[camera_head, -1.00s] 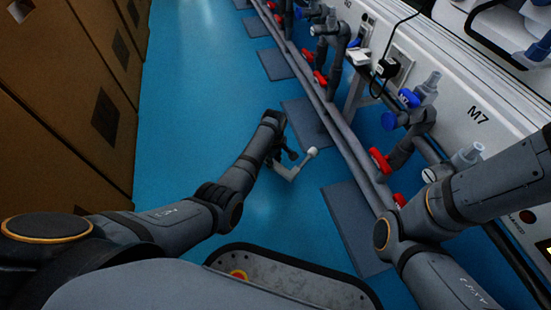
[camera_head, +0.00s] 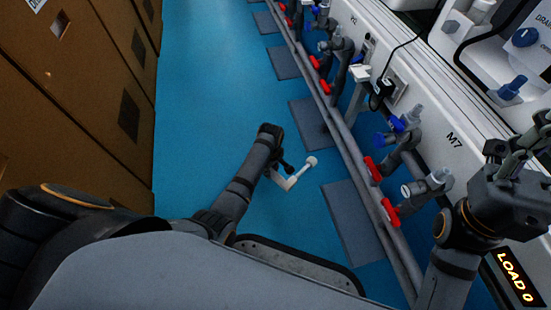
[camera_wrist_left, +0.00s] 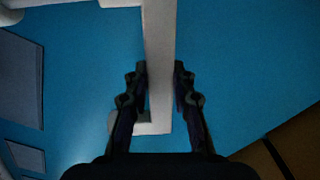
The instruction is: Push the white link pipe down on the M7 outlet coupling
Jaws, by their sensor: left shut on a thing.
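My left gripper (camera_head: 284,168) is shut on the white link pipe (camera_head: 305,169), held out over the blue floor, away from the wall fittings. In the left wrist view the pipe (camera_wrist_left: 160,45) runs between the two fingers (camera_wrist_left: 160,88), with a bent end below them. The M7 station has two grey upright couplings with pale tops, one (camera_head: 438,179) nearer me and one (camera_head: 413,117) farther off. I cannot tell which is the outlet. My right gripper (camera_head: 518,150) is at the right edge, beyond the nearer coupling; its jaw opening is unclear.
Grey pipes with red valve handles (camera_head: 390,212) run along the white bench front (camera_head: 425,95). Blue handles (camera_head: 397,124) sit near the farther coupling. Brown cabinets (camera_head: 75,100) line the left. The blue floor (camera_head: 205,100) between is free. A black cable (camera_head: 375,60) hangs at the bench.

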